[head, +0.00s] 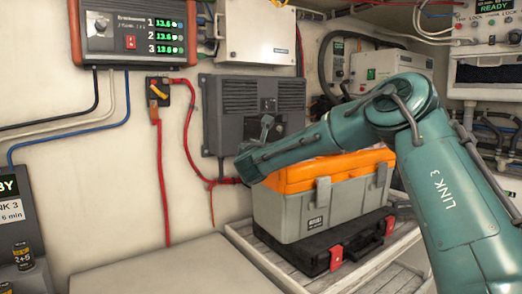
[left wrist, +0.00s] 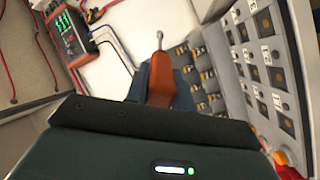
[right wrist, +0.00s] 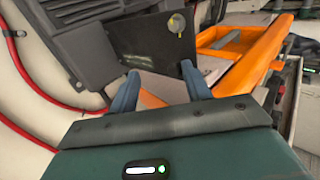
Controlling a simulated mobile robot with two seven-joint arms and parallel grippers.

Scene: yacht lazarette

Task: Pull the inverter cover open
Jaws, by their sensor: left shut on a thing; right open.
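The grey inverter box (head: 228,101) with vent slots hangs on the wall in the head view. It shows again at upper left in the right wrist view (right wrist: 75,35). A dark cover panel (right wrist: 143,47) with a small yellow mark lies beyond the fingers there; I cannot tell if it is open. My right gripper (right wrist: 160,90) is open near that panel's lower edge. Whether a finger touches it is unclear. In the head view my right forearm crosses in front of the toolbox. My left gripper is shut on an orange-handled tool (left wrist: 160,80) with a metal tip.
An orange-lidded grey toolbox (head: 318,205) stands on a black case (head: 345,244), close right of the inverter. Red cables (head: 187,120) run along the wall left of the inverter.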

